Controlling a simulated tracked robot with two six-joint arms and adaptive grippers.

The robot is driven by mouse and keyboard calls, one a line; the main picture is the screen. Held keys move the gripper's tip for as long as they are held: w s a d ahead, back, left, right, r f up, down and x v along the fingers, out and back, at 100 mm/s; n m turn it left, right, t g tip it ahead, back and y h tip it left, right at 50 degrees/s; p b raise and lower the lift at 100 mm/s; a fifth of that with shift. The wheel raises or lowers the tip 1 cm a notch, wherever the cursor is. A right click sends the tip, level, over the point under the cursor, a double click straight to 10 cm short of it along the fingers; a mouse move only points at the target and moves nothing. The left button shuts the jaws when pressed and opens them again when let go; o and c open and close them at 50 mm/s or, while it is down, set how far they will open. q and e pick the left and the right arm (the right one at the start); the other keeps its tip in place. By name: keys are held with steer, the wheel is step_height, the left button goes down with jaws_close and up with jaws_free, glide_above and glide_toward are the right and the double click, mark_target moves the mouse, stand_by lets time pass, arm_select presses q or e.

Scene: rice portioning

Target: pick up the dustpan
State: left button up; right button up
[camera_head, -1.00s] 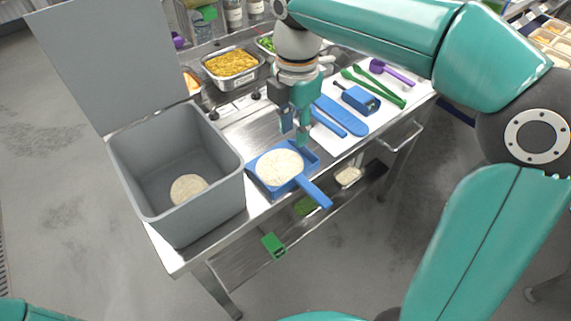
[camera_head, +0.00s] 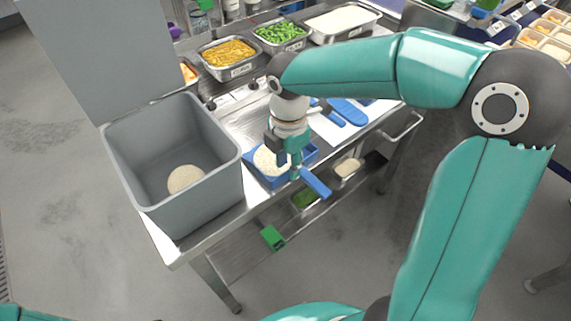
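The blue dustpan (camera_head: 313,183) lies at the front edge of the steel table, with a heap of pale rice (camera_head: 266,162) in its pan. Its handle points to the lower right and sticks out past the table edge. My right gripper (camera_head: 291,171) points down over the front of the pan, with its fingertips at the root of the handle. It hides part of the pan and rice. I cannot tell whether its fingers are apart or closed on the handle. My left gripper is out of view.
A grey bin (camera_head: 150,194) with an open lid and some rice inside stands left of the dustpan. A blue spatula (camera_head: 349,111) lies to the right. A lower shelf holds small containers.

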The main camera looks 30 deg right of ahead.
mark_target(287, 172)
steer(key=shift+a+f, duration=0.15)
steer(key=shift+f, duration=1.35)
jaws_close()
steer(key=shift+r, duration=0.1)
